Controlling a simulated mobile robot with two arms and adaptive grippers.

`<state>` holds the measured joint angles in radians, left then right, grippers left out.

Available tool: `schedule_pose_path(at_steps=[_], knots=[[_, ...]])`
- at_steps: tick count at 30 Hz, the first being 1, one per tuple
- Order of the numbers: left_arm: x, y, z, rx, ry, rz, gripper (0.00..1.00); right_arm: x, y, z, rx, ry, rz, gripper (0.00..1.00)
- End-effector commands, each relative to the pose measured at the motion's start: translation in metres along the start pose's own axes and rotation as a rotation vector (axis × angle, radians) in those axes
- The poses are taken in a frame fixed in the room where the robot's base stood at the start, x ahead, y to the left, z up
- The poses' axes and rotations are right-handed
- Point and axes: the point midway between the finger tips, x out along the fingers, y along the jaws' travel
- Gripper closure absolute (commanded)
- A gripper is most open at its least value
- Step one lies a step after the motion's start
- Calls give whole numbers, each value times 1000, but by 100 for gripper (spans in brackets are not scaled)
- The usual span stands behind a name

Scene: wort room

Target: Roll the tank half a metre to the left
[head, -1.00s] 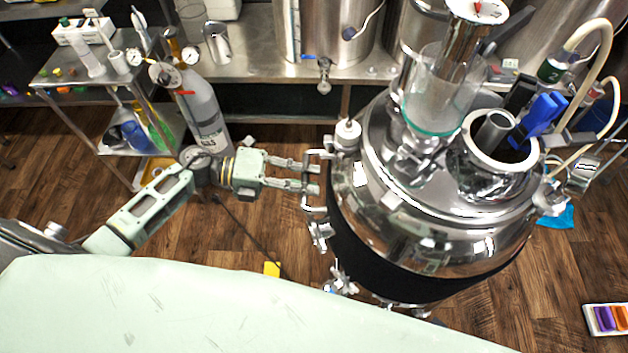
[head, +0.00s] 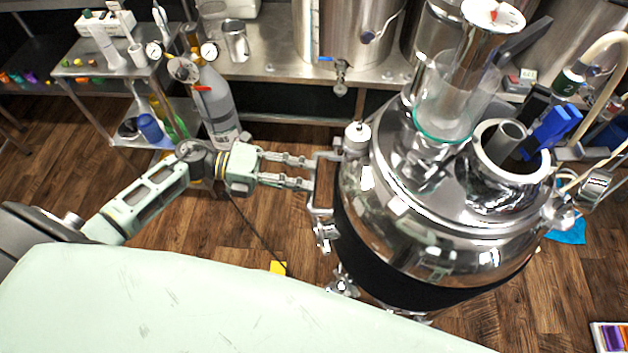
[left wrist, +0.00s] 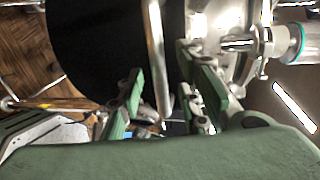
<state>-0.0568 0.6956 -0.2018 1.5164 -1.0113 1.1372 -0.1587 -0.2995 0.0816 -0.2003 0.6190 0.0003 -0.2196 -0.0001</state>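The tank (head: 440,225) is a shiny steel vessel with a black band, standing upright on casters in the right half of the head view. A steel bar handle (head: 322,208) sticks out from its left side. My left gripper (head: 312,173) is at this handle, its two fingers spread apart. In the left wrist view, the fingers of my left gripper (left wrist: 163,75) stand on either side of the bar handle (left wrist: 155,45), with gaps visible; contact cannot be made out. The black band (left wrist: 95,50) fills the area behind. My right gripper is not in view.
A grey gas cylinder (head: 215,108) and a small steel cart (head: 95,66) stand at the back left. A steel bench (head: 265,68) runs along the back.

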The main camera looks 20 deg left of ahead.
Motion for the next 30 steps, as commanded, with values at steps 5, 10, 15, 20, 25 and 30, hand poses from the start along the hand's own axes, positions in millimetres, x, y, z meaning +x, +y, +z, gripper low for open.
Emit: schedule_pose_path(at_steps=[5,10,15,20,25,30], knots=[[-41,1,0,0,-1,6,67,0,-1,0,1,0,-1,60],[-69,1,0,-1,-2,4,67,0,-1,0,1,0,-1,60],[-81,0,0,-1,-1,1,67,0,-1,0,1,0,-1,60],[-83,0,0,0,-1,0,67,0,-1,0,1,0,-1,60],[-83,0,0,0,-1,1,67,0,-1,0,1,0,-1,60],[-82,0,0,0,-1,1,67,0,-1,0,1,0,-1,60]])
